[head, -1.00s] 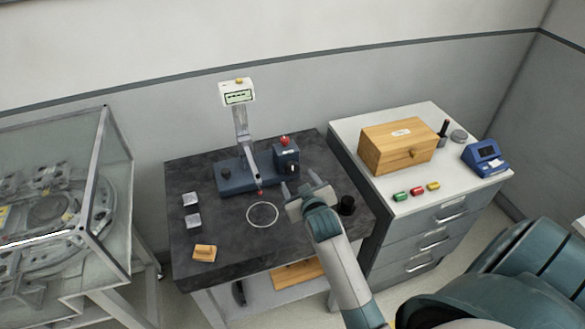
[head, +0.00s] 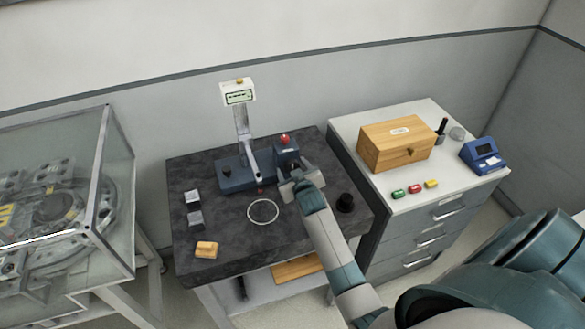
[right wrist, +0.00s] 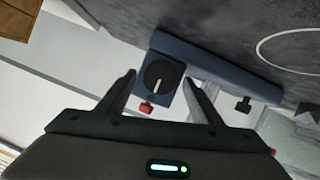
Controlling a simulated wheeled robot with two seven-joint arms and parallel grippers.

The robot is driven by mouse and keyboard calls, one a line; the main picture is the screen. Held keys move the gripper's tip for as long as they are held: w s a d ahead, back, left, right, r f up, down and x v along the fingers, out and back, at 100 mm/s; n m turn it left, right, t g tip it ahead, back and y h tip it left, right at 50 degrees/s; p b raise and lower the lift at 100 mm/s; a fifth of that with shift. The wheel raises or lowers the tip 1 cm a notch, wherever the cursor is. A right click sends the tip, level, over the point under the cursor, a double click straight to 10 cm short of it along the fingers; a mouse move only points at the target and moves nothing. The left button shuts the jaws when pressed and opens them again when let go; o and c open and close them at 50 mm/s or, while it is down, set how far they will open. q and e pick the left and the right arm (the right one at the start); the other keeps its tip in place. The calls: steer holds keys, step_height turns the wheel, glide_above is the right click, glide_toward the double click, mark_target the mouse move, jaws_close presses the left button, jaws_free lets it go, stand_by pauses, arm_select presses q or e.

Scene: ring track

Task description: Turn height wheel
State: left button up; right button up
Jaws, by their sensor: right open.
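The blue gauge stand (head: 238,176) is on the dark table, with an upright post and a small display (head: 238,94). In the right wrist view, a round black wheel with a white mark (right wrist: 157,82) is on the face of the stand's blue block. A red knob (head: 285,140) tops that block. My right gripper (head: 297,178) is open and empty in front of the block. In the right wrist view, its two fingers point towards the wheel, one on each side of it, apparently short of contact. In the head view, my gripper hides the wheel. My left gripper is out of view.
A white ring (head: 263,211), metal blocks (head: 192,197) and an orange block (head: 206,249) lie on the table. The right cabinet (head: 440,195) bears a wooden box (head: 397,148). A glass case (head: 115,160) stands left.

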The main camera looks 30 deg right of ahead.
steer(key=c, duration=1.1)
steer(key=shift+d+m+y+p, duration=0.15)
steer(key=shift+m+y+p, duration=0.15)
steer(key=shift+m+p, duration=0.2)
steer(key=shift+s+d+m+y, duration=0.1)
steer(key=shift+m+y, duration=0.3)
steer(key=shift+m, duration=0.1)
steer(key=shift+d+f+m+t+y, duration=0.1)
steer(key=shift+d+m+t+y, duration=0.15)
steer(key=shift+m+y, duration=0.7)
steer(key=shift+m+t+y+b, duration=0.5)
steer(key=shift+m+b, duration=0.35)
steer(key=shift+m, duration=0.4)
steer(key=shift+s, duration=0.1)
